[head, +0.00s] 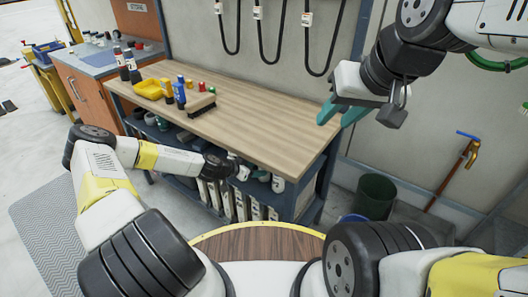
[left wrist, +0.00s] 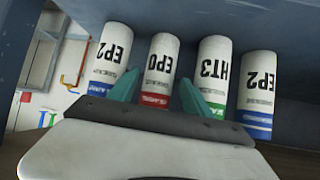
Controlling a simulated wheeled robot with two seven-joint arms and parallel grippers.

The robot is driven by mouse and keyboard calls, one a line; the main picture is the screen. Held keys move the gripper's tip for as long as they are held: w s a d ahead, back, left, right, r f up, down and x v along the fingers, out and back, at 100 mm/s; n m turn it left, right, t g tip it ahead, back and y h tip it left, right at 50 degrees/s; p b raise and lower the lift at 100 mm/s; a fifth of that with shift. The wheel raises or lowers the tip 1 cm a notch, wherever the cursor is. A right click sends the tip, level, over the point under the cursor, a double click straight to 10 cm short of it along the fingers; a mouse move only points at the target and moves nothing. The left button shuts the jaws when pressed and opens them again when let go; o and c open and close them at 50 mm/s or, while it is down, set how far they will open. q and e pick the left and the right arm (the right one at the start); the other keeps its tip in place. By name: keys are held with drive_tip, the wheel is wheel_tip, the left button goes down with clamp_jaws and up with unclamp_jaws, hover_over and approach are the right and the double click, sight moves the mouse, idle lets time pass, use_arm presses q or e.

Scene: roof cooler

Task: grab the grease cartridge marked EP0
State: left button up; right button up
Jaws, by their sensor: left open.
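The grease cartridge marked EP0 (left wrist: 161,62) is a white cylinder with a red band in the left wrist view. It stands in a row between an EP2 cartridge (left wrist: 112,55) with a blue band and an HT3 cartridge (left wrist: 213,70) with a green band. Another EP2 cartridge (left wrist: 257,90) is at the right end. My left gripper (left wrist: 159,80) is open, its teal fingers reaching to either side of EP0; contact cannot be told. In the head view my left gripper (head: 238,168) is at the shelf under the bench, partly hidden. My right gripper (head: 342,112) is open and empty.
The wooden bench top (head: 240,115) overhangs the shelf. On it are a brush (head: 196,105), a yellow tray (head: 152,89) and several bottles. Several white containers (head: 228,199) stand on the lower shelf. A dark green bin (head: 373,195) stands right of the bench.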

sight(260, 169)
use_arm(q)
drive_tip(key=x, duration=0.4)
drive_tip(key=shift+w+d+f, duration=0.15)
drive_tip(key=shift+f, duration=0.25)
drive_tip(key=shift+r, duration=0.1)
clamp_jaws()
